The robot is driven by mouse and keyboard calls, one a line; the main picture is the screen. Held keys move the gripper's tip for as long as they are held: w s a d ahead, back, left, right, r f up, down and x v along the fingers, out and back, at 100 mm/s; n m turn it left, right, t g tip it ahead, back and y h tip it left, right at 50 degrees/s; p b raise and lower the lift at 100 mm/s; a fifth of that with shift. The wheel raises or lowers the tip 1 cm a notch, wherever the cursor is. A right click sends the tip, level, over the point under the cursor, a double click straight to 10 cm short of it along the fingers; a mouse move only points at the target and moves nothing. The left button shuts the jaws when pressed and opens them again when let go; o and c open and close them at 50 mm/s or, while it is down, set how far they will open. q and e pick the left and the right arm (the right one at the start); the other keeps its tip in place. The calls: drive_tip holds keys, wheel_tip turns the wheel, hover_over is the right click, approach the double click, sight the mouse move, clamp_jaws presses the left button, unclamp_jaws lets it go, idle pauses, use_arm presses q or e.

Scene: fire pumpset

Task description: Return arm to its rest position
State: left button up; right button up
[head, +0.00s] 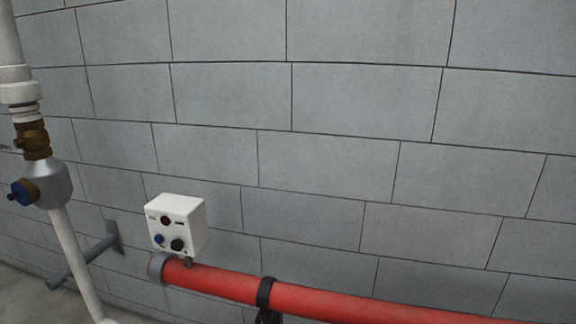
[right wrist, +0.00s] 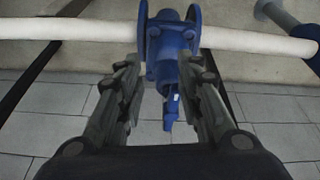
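My right gripper (right wrist: 160,72) shows in the right wrist view with its two dark fingers spread apart. A blue valve-like fitting (right wrist: 172,45) on a white pipe (right wrist: 90,30) appears between and beyond the fingertips. Its lower blue part hangs into the gap between the fingers. I see no clear grip on it, and the exact distance cannot be told. Neither of my grippers shows in the head view, and my left gripper is in no view.
In the head view a white control box (head: 177,222) sits above a red pipe (head: 340,301) along a grey block wall (head: 340,100). A white vertical pipe (head: 75,255) with a grey and brass valve (head: 47,184) stands at the left. The wall's upper area is clear.

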use_arm(q)
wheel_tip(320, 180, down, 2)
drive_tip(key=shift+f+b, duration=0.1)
drive_tip(key=shift+b, duration=0.85)
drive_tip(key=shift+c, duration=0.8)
use_arm(e)
drive_tip(key=s+d+f+n+g, duration=0.1)
drive_tip(key=s+d+f, duration=0.2)
drive_tip(key=s+f, duration=0.4)
drive_tip(key=s+d+f+n, duration=0.1)
drive_tip(key=s+d+f, duration=0.2)
drive_tip(key=s+f, duration=0.4)
drive_tip(key=s+d+f+n+g, duration=0.1)
drive_tip(key=s+f, duration=0.7)
drive_tip(key=s, duration=1)
drive_tip(key=shift+s+d+n+g+y, duration=0.35)
drive_tip(key=shift+d+n, duration=0.25)
drive_tip(key=shift+d, duration=0.3)
